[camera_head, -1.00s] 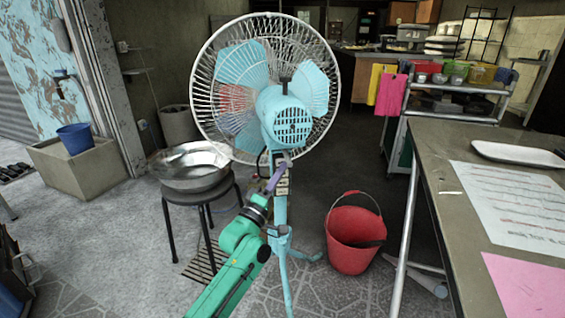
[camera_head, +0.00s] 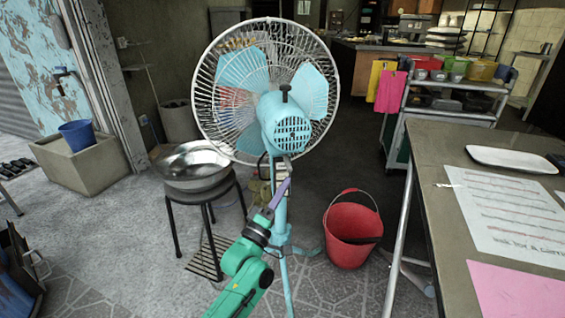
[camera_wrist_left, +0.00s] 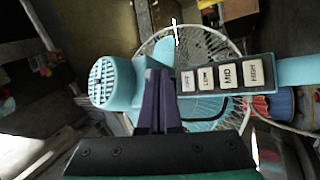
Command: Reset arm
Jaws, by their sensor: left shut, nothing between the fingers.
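My left gripper (camera_head: 284,184) is shut and empty, with its purple fingers pointing up in front of the pole of a light blue standing fan (camera_head: 287,125). In the left wrist view the closed fingers (camera_wrist_left: 158,88) lie between the fan's motor housing (camera_wrist_left: 112,82) and a button panel (camera_wrist_left: 226,77). The panel has a row of white buttons, two reading MID and HIGH. No contact with the panel shows clearly, and in the head view the gripper partly hides that area. My right gripper is in neither view.
A black stool (camera_head: 207,202) with a metal basin (camera_head: 192,166) stands left of the fan. A red bucket (camera_head: 350,232) is on the floor to its right. A table (camera_head: 432,160) with papers fills the right side.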

